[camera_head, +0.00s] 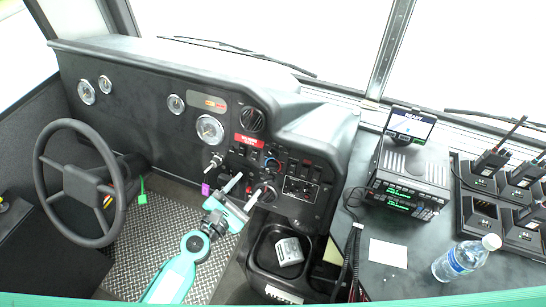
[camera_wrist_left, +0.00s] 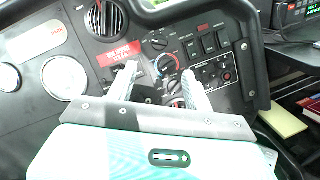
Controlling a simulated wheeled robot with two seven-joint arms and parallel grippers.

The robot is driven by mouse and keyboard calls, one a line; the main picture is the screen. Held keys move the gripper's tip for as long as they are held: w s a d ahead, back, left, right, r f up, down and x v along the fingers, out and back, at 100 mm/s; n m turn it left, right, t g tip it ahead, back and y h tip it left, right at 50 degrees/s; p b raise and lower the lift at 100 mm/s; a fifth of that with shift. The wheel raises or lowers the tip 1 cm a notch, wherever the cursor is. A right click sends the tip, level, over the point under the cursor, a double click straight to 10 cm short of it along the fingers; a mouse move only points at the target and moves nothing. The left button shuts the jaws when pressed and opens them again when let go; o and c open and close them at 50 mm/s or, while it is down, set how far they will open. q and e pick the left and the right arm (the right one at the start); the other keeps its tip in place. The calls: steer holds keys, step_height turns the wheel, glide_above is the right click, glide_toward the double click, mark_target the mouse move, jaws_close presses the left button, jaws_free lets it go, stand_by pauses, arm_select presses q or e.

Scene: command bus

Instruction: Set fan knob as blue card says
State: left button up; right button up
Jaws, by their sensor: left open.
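My left gripper (camera_head: 246,186) is open in front of the dashboard's control panel, with nothing between its fingers. In the left wrist view its fingers (camera_wrist_left: 159,72) point at a column of round knobs. The upper knob (camera_wrist_left: 159,43) is dark, and the middle knob (camera_wrist_left: 168,65) has a red and blue arc around it. The middle knob also shows in the head view (camera_head: 272,163). A lower knob is partly hidden by the right finger. I cannot tell which is the fan knob, or read the pointers.
A steering wheel (camera_head: 80,183) is at the left. The radio (camera_head: 412,175), a bottle (camera_head: 467,258), a white card (camera_head: 388,253) and a rack of handsets (camera_head: 482,213) are on the right counter. A bin (camera_head: 262,262) sits below the panel.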

mark_target(274, 154)
arm_select(q)
steer(key=p+x, duration=0.1)
steer(key=x, duration=1.1)
steer(key=shift+w, duration=0.1)
steer(key=shift+c, duration=0.2)
steer(key=c, duration=0.9)
